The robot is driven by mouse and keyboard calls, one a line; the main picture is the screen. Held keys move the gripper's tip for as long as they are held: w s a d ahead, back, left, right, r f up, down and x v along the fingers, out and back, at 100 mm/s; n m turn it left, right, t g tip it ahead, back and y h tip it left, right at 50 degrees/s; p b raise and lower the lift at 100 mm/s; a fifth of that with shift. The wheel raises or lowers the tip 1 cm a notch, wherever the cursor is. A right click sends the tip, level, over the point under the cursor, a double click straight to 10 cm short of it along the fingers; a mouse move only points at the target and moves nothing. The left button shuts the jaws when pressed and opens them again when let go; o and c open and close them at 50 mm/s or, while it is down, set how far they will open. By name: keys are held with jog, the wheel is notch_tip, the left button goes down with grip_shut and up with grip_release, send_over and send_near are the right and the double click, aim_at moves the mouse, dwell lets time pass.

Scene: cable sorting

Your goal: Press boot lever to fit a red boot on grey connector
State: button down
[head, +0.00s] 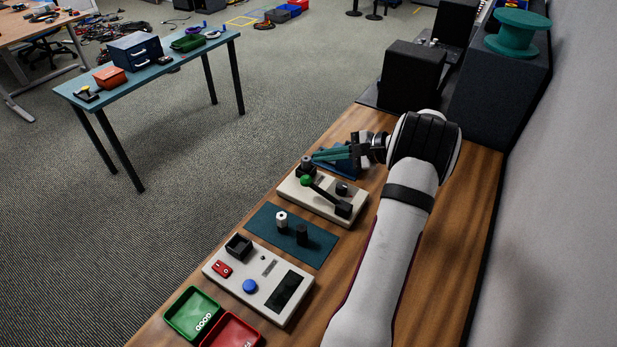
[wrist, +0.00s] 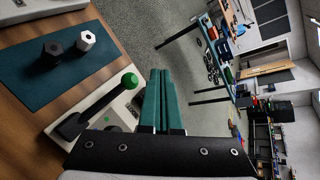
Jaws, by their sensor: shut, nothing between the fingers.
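The boot lever (head: 324,196) is a black arm with a green knob (head: 306,181), mounted on a cream base (head: 322,208). In the wrist view the lever's green knob (wrist: 129,81) is just left of my fingers. My gripper (head: 315,156) is shut and empty, its teal fingers together above the far end of the base, apart from the knob. It also shows in the wrist view (wrist: 160,72). A small grey piece (head: 307,164) stands by the fingertips; I cannot tell whether it is the grey connector. I cannot make out a red boot on the base.
A teal mat (head: 262,236) holds a white hex piece (head: 281,217) and a black hex piece (head: 301,234). Nearer is a cream box with a blue button (head: 250,286), then a green tray (head: 180,322) and a red tray (head: 225,338). A blue item (head: 348,168) lies under my gripper.

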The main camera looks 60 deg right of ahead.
send_over(324, 193)
jog(key=w, duration=0.3)
jog(key=shift+s+d+f, duration=0.15)
jog(key=shift+d+f, duration=0.05)
jog(key=shift+f, duration=1.15)
jog(key=shift+s+d+f, duration=0.1)
jog(key=shift+d+f, duration=0.1)
jog(key=shift+f, duration=1.15)
jog(key=shift+f, duration=0.1)
jog(key=shift+w+f, duration=0.15)
jog(key=shift+f, duration=0.15)
jog(key=shift+w+f, duration=0.3)
jog(key=shift+f, duration=0.6)
jog(key=shift+w+f, duration=0.25)
jog(key=shift+f, duration=0.6)
dwell(0.9)
dwell(0.4)
jog(key=shift+s+r, duration=0.25)
jog(key=shift+r, duration=0.45)
jog(key=shift+s+r, duration=0.2)
jog(key=shift+r, duration=0.55)
jog(key=shift+s+r, duration=0.25)
jog(key=shift+r, duration=0.45)
jog(key=shift+r, duration=0.1)
